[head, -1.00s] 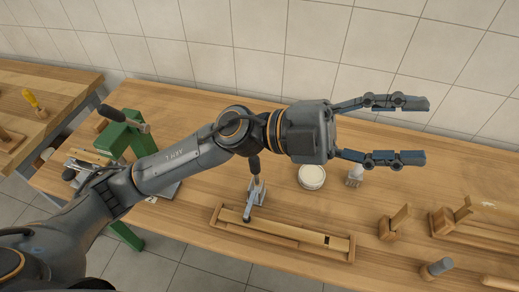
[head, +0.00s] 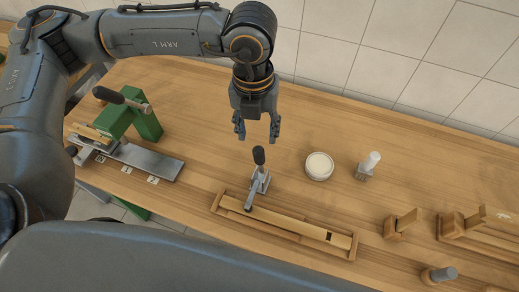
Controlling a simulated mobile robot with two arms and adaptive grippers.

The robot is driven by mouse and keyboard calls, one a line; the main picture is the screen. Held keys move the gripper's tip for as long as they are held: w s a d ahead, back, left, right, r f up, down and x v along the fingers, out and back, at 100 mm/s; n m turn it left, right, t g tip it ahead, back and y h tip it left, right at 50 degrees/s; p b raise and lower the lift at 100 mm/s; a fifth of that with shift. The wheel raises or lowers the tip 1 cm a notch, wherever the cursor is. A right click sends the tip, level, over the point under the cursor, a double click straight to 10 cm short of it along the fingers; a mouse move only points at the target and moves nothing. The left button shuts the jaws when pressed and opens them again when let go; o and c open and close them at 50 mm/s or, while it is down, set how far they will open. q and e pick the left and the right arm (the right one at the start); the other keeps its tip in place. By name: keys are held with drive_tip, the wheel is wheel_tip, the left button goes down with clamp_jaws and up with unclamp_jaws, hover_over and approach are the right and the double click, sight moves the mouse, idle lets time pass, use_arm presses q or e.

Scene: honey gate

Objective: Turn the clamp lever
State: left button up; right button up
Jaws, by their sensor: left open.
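The clamp lever (head: 259,157) has a black grip and stands roughly upright on a small metal toggle clamp (head: 261,180) near the middle of the table. The clamp's metal arm reaches down to the light wooden strip (head: 290,222) in a long wooden holder (head: 218,201). My left gripper (head: 257,138) is open and points down, just above and behind the lever's grip in the picture. Its fingers look apart from the grip and nothing is between them. My right gripper is not in view.
A green press (head: 146,120) with a black handle stands left on the workbench (head: 400,180). A white-topped round jar (head: 319,165) and a small brush (head: 368,165) are right of the clamp. Wooden blocks (head: 402,223) and a grey-topped peg (head: 440,274) are further right.

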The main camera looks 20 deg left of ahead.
sight(259, 153)
use_arm(q)
drive_tip(key=f+p, duration=0.1)
drive_tip(key=f, duration=0.3)
drive_tip(key=f+p, duration=0.1)
drive_tip(key=f, duration=0.4)
drive_tip(key=shift+d, duration=0.2)
drive_tip(key=shift+f, duration=0.35)
drive_tip(key=shift+c, duration=0.4)
clamp_jaws()
